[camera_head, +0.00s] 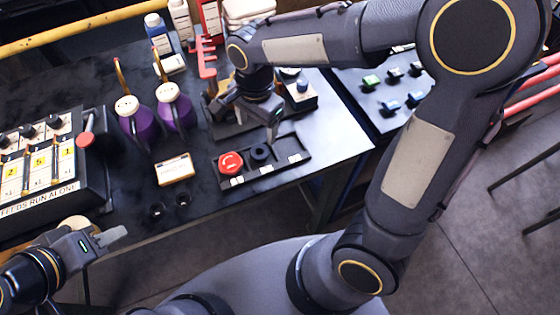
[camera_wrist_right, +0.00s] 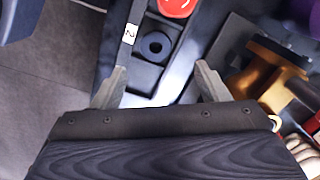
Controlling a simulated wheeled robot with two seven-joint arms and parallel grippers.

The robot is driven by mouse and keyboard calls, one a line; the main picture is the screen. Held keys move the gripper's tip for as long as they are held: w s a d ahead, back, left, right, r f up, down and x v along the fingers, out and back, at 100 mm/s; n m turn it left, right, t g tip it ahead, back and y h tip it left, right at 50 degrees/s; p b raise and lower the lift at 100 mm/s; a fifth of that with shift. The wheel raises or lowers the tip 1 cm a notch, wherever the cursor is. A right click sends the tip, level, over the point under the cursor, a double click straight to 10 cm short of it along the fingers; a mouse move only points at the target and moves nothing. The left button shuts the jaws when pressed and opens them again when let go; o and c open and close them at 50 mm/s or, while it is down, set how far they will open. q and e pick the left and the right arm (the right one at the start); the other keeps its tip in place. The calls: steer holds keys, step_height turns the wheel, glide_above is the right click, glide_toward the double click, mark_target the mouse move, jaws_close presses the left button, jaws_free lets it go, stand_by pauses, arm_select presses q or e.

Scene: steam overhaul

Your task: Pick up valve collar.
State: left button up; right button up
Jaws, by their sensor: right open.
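A black ring with a central hole, which I take for the valve collar (camera_head: 260,152), lies in the middle compartment of a dark tray (camera_head: 291,141). The collar also shows in the right wrist view (camera_wrist_right: 156,46), beyond my fingertips and between their lines. My right gripper (camera_wrist_right: 161,70) is open and empty, with its fingers apart on either side of the collar's compartment and not touching it. In the head view my right gripper (camera_head: 273,130) hangs over the tray's far right part. My left gripper (camera_head: 112,238) is at lower left, away from the tray; its jaw gap is unclear.
A red round part (camera_head: 231,162) sits in the tray's left compartment. A brass-coloured fitting (camera_wrist_right: 270,75) stands right of my right fingers in the wrist view. Purple oil cans (camera_head: 176,108), a small sign (camera_head: 175,169) and a numbered panel (camera_head: 40,165) stand further left.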

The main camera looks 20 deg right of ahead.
mark_target(260, 147)
steer(key=shift+m+h, duration=0.3)
steer(key=shift+m, duration=0.3)
steer(key=f, duration=0.9)
steer(key=shift+s+d+f+p, duration=0.1)
steer(key=shift+d+p, duration=0.1)
steer(key=shift+p, duration=0.15)
steer(key=c, duration=1.2)
